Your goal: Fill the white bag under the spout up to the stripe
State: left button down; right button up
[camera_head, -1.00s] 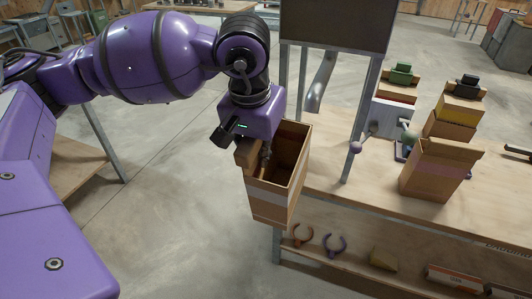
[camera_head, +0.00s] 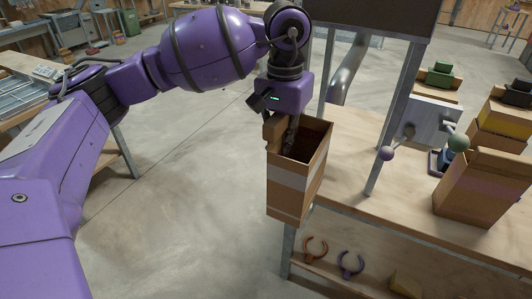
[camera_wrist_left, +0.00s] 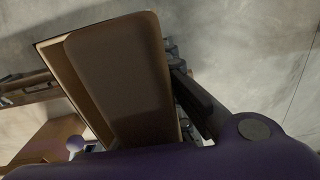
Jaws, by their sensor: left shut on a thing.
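My left gripper (camera_head: 290,122) is shut on the rim of an open, upright brown bag (camera_head: 286,205) with a pale whitish stripe (camera_head: 289,179). The gripper holds it at its left rim, off the left end of the workbench. The bag's inside looks dark brown; I cannot tell how high any fill stands. My right gripper is out of view.
A dark hopper (camera_head: 380,15) stands on grey posts. Another brown bag (camera_head: 480,190) with a faint pinkish stripe stands at right. Rings lie on the lower shelf.

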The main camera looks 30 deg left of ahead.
pick_arm(q)
jog(key=shift+w+d, duration=0.4)
jog(key=shift+w, duration=0.25)
jog(key=shift+w+d, duration=0.35)
jog(key=shift+w, duration=0.3)
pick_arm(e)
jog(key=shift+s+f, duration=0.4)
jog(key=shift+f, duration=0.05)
